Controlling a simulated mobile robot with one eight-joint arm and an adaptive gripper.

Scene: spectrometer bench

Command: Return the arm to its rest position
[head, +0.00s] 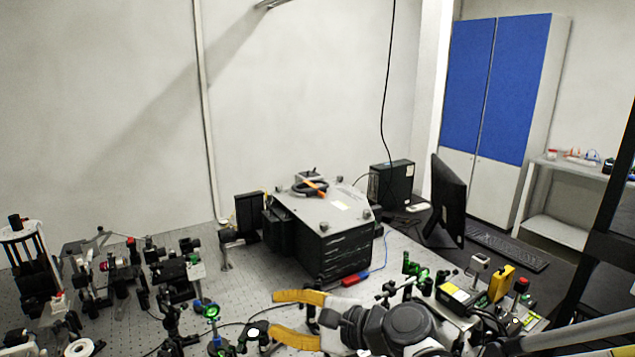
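My gripper (274,314) shows in the head view at the bottom centre, with two yellow-orange fingers pointing left. The fingers are spread well apart and nothing shows between them, so it is open and empty. My dark grey and black wrist (405,325) is behind the fingers, to their right. The gripper is over the front part of the optical bench (232,285), in front of the large grey-topped spectrometer box (322,215). Its height above the bench cannot be told from this one view. The rest of my arm is mostly out of frame.
Optical mounts (175,270) crowd the bench at left. Green-ringed mounts (211,312) stand close to the fingertips. A yellow-faced controller (456,296) and a yellow device (501,283) are right of the wrist. A monitor (448,200) stands behind.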

